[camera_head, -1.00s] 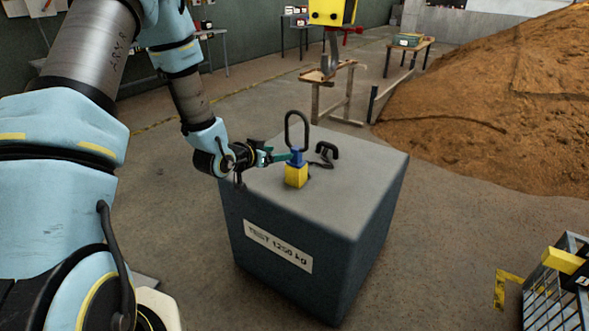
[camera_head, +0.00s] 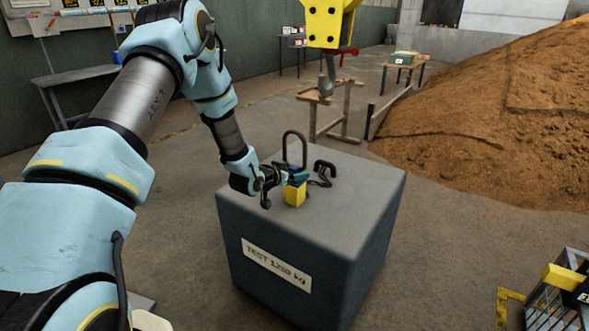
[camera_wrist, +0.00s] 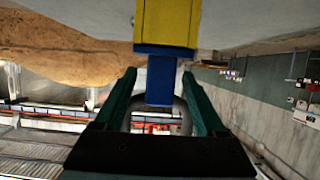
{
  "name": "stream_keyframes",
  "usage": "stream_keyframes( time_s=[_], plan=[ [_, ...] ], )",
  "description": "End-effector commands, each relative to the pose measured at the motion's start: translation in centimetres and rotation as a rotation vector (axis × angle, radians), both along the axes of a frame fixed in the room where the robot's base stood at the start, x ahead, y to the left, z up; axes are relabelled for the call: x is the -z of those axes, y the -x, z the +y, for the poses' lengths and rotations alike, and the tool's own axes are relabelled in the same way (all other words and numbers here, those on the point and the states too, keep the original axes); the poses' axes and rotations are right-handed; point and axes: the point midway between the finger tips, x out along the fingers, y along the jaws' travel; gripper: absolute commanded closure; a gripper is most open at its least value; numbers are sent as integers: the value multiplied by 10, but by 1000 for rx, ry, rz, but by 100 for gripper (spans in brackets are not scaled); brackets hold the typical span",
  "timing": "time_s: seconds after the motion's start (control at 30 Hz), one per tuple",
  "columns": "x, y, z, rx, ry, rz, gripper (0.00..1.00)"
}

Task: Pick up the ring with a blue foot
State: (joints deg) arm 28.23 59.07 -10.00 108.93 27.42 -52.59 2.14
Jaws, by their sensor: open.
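The ring (camera_head: 304,148) is a tall dark loop standing upright on the grey test block. Its blue foot (camera_wrist: 160,80) sits in a yellow block (camera_head: 294,196), which also shows at the top of the wrist view (camera_wrist: 167,22). My gripper (camera_head: 286,178) is level with the blue foot, just above the yellow block. In the wrist view my gripper (camera_wrist: 159,72) is open, with one green finger on each side of the blue stem. Part of the grey loop (camera_wrist: 186,117) shows between the fingers. I cannot tell whether either finger touches the stem.
The grey test block (camera_head: 360,195) carries a black handle-like piece (camera_head: 326,167) close to the right of the ring. A yellow hoist with a hook (camera_head: 326,25) hangs behind. A sand heap (camera_head: 500,110) lies to the right and a metal crate (camera_head: 560,300) at lower right.

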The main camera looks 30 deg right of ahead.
Motion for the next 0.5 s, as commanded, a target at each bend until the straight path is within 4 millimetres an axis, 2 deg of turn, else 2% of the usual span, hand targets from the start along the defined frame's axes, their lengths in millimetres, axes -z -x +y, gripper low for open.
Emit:
stream_keyframes(
  time_s=[0.2, 0.5],
  plan=[
    [0, 0, 0, 0, 0, 0, 30],
    [0, 0, 0, 0, 0, 0, 64]
  ],
)
